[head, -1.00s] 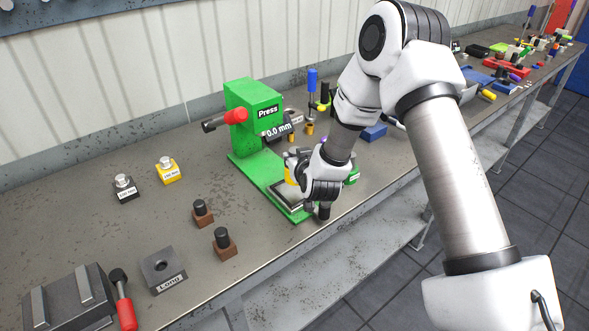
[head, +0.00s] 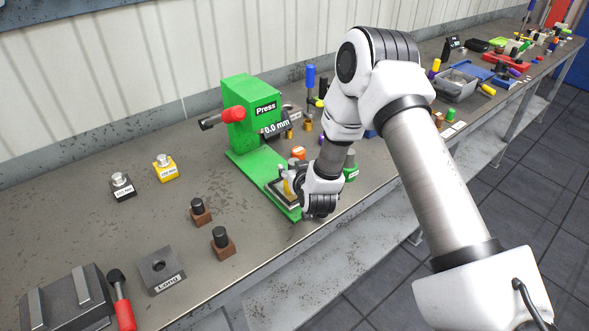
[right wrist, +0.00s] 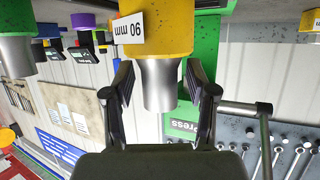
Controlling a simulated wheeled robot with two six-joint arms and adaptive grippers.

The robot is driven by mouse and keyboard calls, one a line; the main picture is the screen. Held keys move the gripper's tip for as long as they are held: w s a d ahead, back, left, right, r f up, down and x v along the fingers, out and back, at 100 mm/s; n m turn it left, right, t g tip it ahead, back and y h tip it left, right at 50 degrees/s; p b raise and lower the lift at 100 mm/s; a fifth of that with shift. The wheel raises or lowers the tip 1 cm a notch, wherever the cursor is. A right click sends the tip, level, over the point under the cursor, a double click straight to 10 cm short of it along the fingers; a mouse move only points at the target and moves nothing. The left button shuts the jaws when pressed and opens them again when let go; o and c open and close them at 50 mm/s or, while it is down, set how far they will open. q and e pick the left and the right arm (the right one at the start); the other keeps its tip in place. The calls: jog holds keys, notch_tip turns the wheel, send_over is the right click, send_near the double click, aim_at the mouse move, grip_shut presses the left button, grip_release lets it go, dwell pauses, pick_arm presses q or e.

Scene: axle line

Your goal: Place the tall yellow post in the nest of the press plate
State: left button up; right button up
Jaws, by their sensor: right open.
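The yellow post (right wrist: 165,35), labelled 90 mm and with a bare metal cylinder, is large in the right wrist view, which shows it upside down. My right gripper (right wrist: 160,80) is open, with one finger on each side of the metal cylinder and gaps visible on both sides. In the head view a little of the yellow post (head: 289,186) shows beside my right gripper, over the green press's plate (head: 262,172). My gripper hides much of the plate's front, so I cannot tell if the post sits in the nest. My left gripper is not in view.
The press body (head: 245,110) stands behind, with a red-handled lever. An orange-topped piece (head: 298,153) and a green piece (head: 350,172) stand close to my right gripper. Two brown blocks (head: 222,244) with dark pegs stand left. The bench's front edge is near.

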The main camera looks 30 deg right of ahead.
jog(key=shift+r+p, duration=0.3)
jog(key=shift+r, duration=0.1)
jog(key=v, duration=0.1)
jog(key=b+v, duration=0.1)
jog(key=v, duration=0.1)
jog(key=b+v, duration=0.1)
jog(key=shift+s+a+f, duration=0.2)
jog(key=shift+s+f, duration=0.05)
jog(key=shift+s, duration=0.2)
jog(key=b+v, duration=0.2)
jog(key=v, duration=0.5)
jog(key=shift+r, duration=0.25)
